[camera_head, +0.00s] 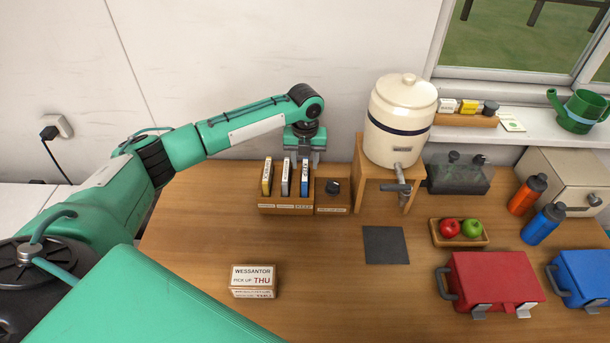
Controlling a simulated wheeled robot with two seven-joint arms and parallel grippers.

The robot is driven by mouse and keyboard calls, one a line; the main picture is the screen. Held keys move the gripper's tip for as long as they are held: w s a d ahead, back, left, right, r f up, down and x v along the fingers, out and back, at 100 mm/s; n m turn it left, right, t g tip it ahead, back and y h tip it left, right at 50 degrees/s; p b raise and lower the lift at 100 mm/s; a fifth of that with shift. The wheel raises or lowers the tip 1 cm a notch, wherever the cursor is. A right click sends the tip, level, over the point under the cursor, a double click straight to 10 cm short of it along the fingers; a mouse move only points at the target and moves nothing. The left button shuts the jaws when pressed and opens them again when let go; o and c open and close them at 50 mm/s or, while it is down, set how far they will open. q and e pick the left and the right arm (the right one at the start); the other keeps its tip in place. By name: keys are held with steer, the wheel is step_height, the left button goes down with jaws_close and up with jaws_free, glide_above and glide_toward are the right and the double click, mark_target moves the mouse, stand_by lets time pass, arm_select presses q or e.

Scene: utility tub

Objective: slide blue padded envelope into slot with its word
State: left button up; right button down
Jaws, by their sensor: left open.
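The blue padded envelope (305,176) stands upright in the right-hand slot of a small wooden slot rack (284,209). A yellow envelope (267,177) and a grey one (286,177) stand in the slots to its left. Small word labels run along the rack's front; they are too small to read surely. My left gripper (304,158) is open, pointing down just above and behind the blue envelope's top. The fingertips are partly hidden, and I cannot tell whether they touch it. My right gripper is not in view.
A wooden box with a dark item (332,187) adjoins the rack's right side. A crock (401,120) on a wooden stand is further right. A Wessantor pick-up sign (253,281) stands in front. A dark mat (385,245) and red case (492,280) lie right. The middle table is clear.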

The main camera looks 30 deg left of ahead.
arm_select(q)
step_height(320, 180, up, 8)
steer(key=b, duration=0.2)
steer(key=shift+f, duration=0.1)
stand_by(0.3)
